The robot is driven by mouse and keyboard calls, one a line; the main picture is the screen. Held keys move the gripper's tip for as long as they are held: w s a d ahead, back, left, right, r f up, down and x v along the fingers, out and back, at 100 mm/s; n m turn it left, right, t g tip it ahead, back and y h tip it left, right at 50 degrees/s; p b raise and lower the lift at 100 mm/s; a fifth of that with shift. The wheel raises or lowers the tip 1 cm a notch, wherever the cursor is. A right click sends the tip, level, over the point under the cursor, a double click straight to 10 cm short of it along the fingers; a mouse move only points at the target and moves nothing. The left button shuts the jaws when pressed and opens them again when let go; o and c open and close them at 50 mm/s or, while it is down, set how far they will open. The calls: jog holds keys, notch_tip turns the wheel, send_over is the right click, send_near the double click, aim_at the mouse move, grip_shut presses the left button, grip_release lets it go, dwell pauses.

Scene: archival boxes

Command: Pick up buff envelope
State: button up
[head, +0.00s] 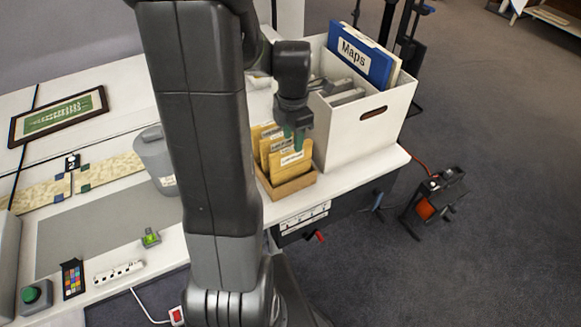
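Several buff envelopes stand upright in a row in a small brown cardboard tray (293,189) near the front edge of the table. The front buff envelope (291,164) faces me and has a white label. Others stand behind it, partly hidden by my arm. My gripper (297,138) points down over the row, its greenish fingertips just above or at the envelopes' top edges. I cannot tell whether it touches one, or whether the fingers are open or shut.
A tall white box (350,128) holding a blue "Maps" folder (362,54) and grey items stands right beside the tray. A grey bin (154,160) is left of my arm. A grey mat (100,222), a power strip (118,272) and a green button (33,295) lie farther left.

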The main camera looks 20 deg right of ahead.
aim_at(291, 148)
jog(key=shift+s+f, duration=0.15)
jog(key=shift+f, duration=0.45)
jog(key=shift+w+a+f, duration=0.1)
jog(key=shift+f, duration=1.2)
jog(key=shift+w+a+f, duration=0.1)
jog(key=shift+f, duration=1.15)
grip_shut()
